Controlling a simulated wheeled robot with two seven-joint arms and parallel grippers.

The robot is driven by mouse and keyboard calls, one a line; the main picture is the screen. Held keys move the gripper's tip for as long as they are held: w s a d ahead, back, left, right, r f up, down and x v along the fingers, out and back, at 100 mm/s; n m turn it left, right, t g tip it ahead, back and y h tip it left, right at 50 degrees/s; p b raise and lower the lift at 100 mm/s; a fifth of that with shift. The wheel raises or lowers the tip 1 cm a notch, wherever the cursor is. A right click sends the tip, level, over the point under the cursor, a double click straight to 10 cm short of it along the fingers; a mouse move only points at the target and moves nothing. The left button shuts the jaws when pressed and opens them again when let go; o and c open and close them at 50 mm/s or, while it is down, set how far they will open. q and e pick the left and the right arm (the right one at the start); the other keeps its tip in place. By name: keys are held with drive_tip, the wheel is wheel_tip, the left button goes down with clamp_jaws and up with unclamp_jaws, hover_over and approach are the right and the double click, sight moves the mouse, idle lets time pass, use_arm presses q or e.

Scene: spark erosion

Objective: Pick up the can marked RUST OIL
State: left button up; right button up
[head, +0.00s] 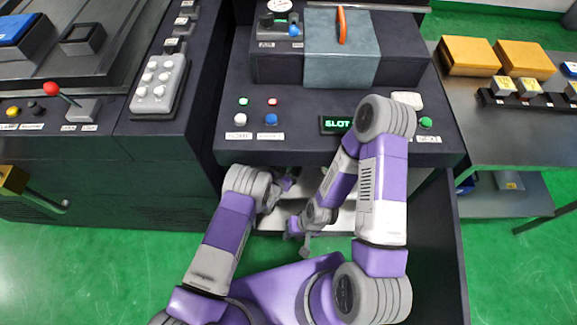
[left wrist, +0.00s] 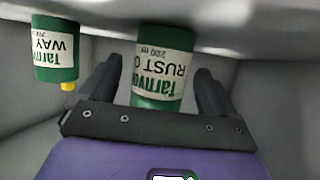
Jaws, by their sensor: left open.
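The green can with a white label reading "RUST O" (left wrist: 160,70) is in the left wrist view, its label upside down. My left gripper (left wrist: 156,82) is open, with one dark finger on each side of this can; I cannot tell whether either finger touches it. In the head view, my left gripper (head: 288,183) is at the opening below the dark cabinet's front, and the can is hidden there. My right gripper (head: 305,243) hangs lower, in front of the pale shelves; its fingers are too small to read.
A second green can, labelled "WAY" (left wrist: 55,50), with a yellow tip, is left of the left fingers. Grey compartment walls close in around both cans. The dark cabinet (head: 290,150) overhangs the pale shelves (head: 340,218). A dark side panel (head: 437,250) stands to the right.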

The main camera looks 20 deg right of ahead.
use_arm(q)
drive_tip(key=shift+c, duration=0.2)
drive_tip(key=c, duration=1.2)
drive_tip(key=shift+c, duration=0.3)
drive_tip(key=shift+r, duration=0.2)
